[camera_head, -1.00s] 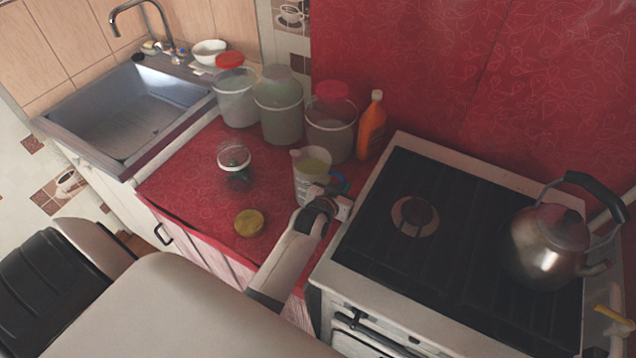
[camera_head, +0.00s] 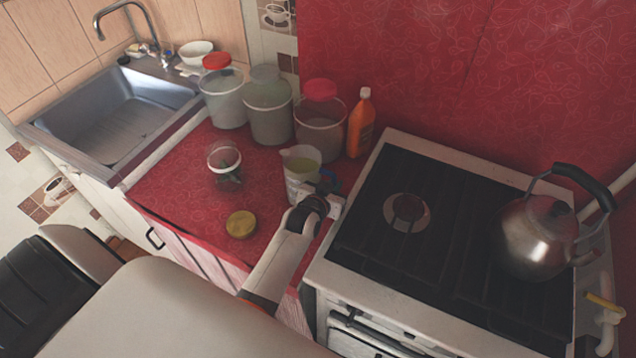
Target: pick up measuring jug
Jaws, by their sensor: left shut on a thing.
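The measuring jug (camera_head: 298,168) is a pale, see-through jug with a greenish inside. It stands upright on the red oilcloth counter (camera_head: 180,192), close to the stove's left edge. My left gripper (camera_head: 318,185) is at the jug's near right side, shut on it at the blue handle side. The wrist hides the jug's lower right part, and the fingertips are hard to make out. I cannot tell whether the jug's base touches the counter. My right gripper is not in view.
Lidded buckets (camera_head: 268,108) and an orange bottle (camera_head: 360,124) stand behind the jug. The stove (camera_head: 430,230) with a steel kettle (camera_head: 538,238) is right, the sink (camera_head: 115,115) left.

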